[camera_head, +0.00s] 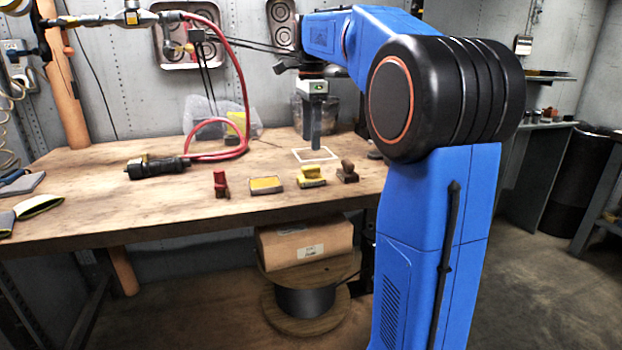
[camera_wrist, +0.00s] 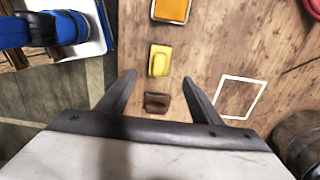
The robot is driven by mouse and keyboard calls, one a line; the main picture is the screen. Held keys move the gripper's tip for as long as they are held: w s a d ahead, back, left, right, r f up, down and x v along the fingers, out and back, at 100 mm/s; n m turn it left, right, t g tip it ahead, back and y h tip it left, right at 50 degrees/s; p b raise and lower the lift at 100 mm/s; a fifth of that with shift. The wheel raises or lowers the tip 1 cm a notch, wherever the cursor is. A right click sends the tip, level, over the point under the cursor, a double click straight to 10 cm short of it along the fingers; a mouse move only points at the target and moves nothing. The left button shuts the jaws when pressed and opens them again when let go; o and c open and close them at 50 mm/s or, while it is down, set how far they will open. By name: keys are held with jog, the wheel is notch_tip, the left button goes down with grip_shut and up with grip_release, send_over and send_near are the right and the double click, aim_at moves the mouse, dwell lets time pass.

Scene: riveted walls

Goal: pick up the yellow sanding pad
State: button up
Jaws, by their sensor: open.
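A yellow pad with a raised grip (camera_head: 311,175) stands on the workbench near its front edge. In the wrist view it (camera_wrist: 159,60) lies just beyond the fingertips, roughly centred between them. A flat orange-yellow pad with a grey edge (camera_head: 266,185) lies to its left; it also shows at the top of the wrist view (camera_wrist: 171,10). A brown block with a knob (camera_head: 347,172) stands to the right; it (camera_wrist: 157,103) appears between my fingers in the wrist view. My gripper (camera_head: 316,143) is open and empty, pointing down above the bench.
A red-handled tool (camera_head: 221,184) stands at the row's left end. A white square outline (camera_head: 315,155) marks the bench behind the pads. A black tool (camera_head: 157,167) with a red hose (camera_head: 215,155) lies to the left. The bench between tool and front edge is mostly clear.

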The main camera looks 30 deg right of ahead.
aim_at(311, 166)
notch_tip(311, 166, down, 10)
jog(key=shift+f, duration=0.1)
dwell(0.5)
jog(key=c, duration=1.2)
jog(key=shift+c, duration=0.6)
notch_tip(311, 166, up, 10)
